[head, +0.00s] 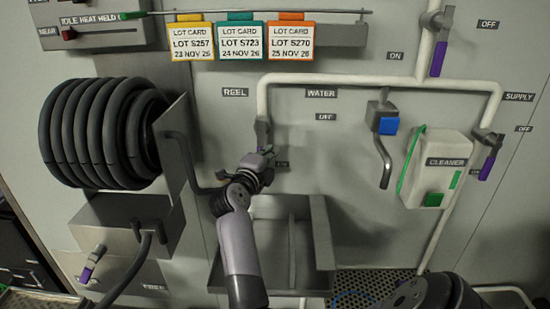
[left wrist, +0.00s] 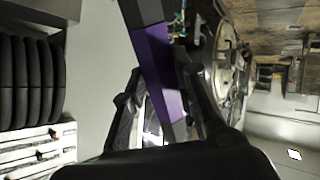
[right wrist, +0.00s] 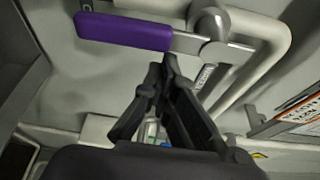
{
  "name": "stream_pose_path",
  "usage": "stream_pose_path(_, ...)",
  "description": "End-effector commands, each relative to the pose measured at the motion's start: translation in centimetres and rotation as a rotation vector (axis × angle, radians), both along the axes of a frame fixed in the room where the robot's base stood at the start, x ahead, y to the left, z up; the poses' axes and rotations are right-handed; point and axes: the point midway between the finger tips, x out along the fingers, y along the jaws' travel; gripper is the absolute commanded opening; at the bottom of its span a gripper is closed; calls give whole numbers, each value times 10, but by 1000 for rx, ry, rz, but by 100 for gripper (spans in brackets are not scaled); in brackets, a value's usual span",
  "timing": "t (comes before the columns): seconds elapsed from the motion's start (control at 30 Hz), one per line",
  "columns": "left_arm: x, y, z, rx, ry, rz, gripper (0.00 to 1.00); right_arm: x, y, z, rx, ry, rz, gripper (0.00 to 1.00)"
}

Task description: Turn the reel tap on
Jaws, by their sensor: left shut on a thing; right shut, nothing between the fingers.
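The reel tap (head: 263,130) hangs at the left end of the water pipe. In the left wrist view my left gripper (left wrist: 172,120) is shut on a purple bar (left wrist: 157,66).
The black hose reel (head: 95,135) is left of the tap. A metal basin (head: 320,245) is below. Lot cards (head: 240,40) hang above the pipe.

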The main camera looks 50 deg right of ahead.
Motion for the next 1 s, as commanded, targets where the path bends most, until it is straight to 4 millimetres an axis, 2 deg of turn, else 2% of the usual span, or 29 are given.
stream_pose_path(0.03,0,0,1,0,-2,0,0,1,1,13,-2,-8,3,0)
stream_pose_path(0.1,0,0,1,0,-2,0,0,1,1,26,-1,-9,3,0)
stream_pose_path(0.33,0,0,1,0,-2,0,0,1,0,50,0,-2,2,0)
stream_pose_path(1.0,0,0,1,0,-2,0,0,0,0,53,-2,0,1,0)
